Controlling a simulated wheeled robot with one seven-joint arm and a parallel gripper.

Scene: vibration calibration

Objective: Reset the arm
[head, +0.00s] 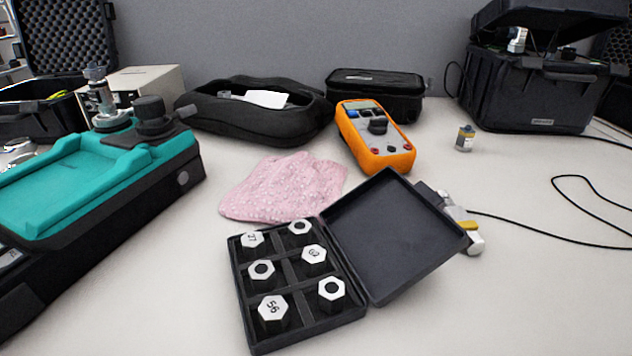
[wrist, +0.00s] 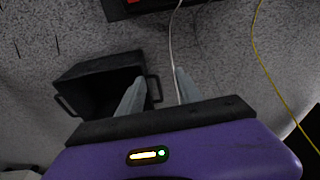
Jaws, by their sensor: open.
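My gripper (wrist: 155,88) shows only in the wrist view. Its two pale fingers stand apart with nothing held between them. Behind them are a speckled grey surface and a thin pale cable. The purple body of my wrist fills the bottom of that view. My arm and gripper do not show in the head view.
The head view shows a table (head: 540,290) with an open case of hex nuts (head: 360,300), a pink cloth (head: 285,188), an orange multimeter (head: 385,160), a teal-topped device (head: 70,190) and black cases behind. The wrist view shows a dark open bin (wrist: 95,75) and a yellow cable (wrist: 270,75).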

